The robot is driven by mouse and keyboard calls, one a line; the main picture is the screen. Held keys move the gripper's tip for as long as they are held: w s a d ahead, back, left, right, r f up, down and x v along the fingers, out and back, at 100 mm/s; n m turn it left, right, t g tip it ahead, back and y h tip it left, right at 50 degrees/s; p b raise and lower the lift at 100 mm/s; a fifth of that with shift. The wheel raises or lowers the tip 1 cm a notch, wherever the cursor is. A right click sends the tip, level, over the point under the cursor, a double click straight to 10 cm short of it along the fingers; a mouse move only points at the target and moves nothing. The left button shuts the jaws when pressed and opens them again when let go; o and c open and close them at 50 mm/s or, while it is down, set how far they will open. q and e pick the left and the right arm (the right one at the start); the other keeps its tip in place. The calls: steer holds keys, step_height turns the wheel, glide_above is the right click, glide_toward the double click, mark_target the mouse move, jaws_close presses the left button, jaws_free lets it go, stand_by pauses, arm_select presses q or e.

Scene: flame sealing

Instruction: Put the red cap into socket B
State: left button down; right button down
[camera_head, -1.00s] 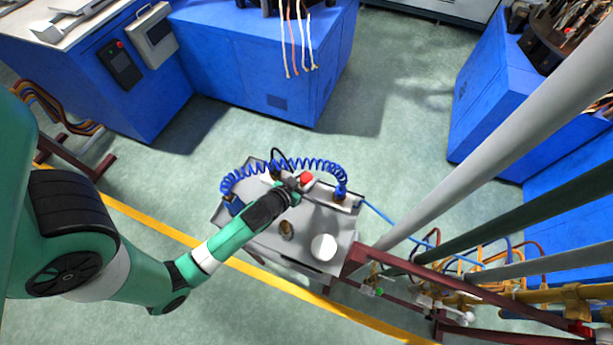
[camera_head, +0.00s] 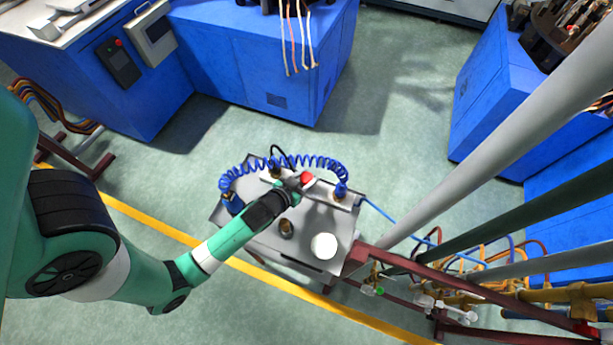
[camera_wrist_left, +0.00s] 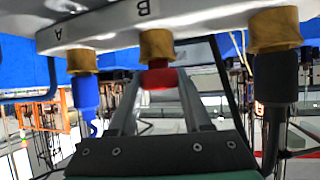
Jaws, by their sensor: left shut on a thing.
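The red cap (camera_wrist_left: 159,78) is held between the fingers of my left gripper (camera_wrist_left: 160,98), which is shut on it. Socket B (camera_wrist_left: 157,44), a brass fitting under the letter B on the grey block, is directly above the cap in the wrist view. A short dark red part of the cap reaches up to the fitting; I cannot tell how far it goes in. In the head view the red cap (camera_head: 307,178) and my left gripper (camera_head: 298,181) are at the block on the metal table (camera_head: 265,236). My right gripper is not in view.
Socket A (camera_wrist_left: 82,60) carries a blue connector (camera_wrist_left: 85,91). A coiled blue hose (camera_head: 290,161) arches behind the gripper. A white disc (camera_head: 324,246) and a small round part (camera_head: 286,228) are on the table.

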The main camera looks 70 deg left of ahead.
arm_select(q)
steer(key=shift+f, duration=0.3)
steer(key=shift+c, duration=1.3)
jaws_free()
step_height(320, 180, up, 9)
steer(key=p, duration=0.8)
